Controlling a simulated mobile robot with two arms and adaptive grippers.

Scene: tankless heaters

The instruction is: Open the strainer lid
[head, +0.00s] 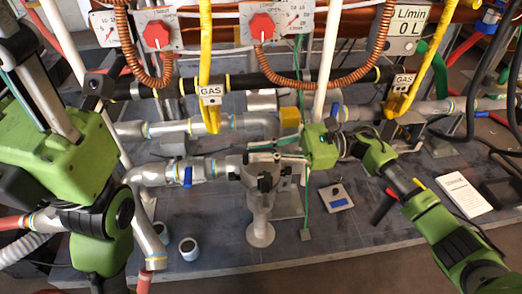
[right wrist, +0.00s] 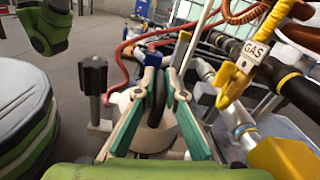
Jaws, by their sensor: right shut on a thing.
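The strainer (head: 260,200) is a grey metal body on a round foot in the middle of the head view. Its top shows as a pale round lid (right wrist: 135,137) below the fingers in the right wrist view, with an upright black handle (right wrist: 157,98). My right gripper (head: 258,152) reaches in from the right above the strainer. In the right wrist view its green and pale fingers (right wrist: 158,88) are shut on the black handle. A black clamp knob (head: 265,182) shows on the strainer's front. The fingers partly hide the lid. My left arm is at the left; its gripper is not visible.
Metal pipes with blue valve handles (head: 188,176) run beside the strainer. Yellow gas pipes (head: 206,60) and copper hoses hang behind. A small plate (head: 335,196), two loose rings (head: 188,248) and a white card (head: 463,194) lie on the grey table. Its front middle is mostly clear.

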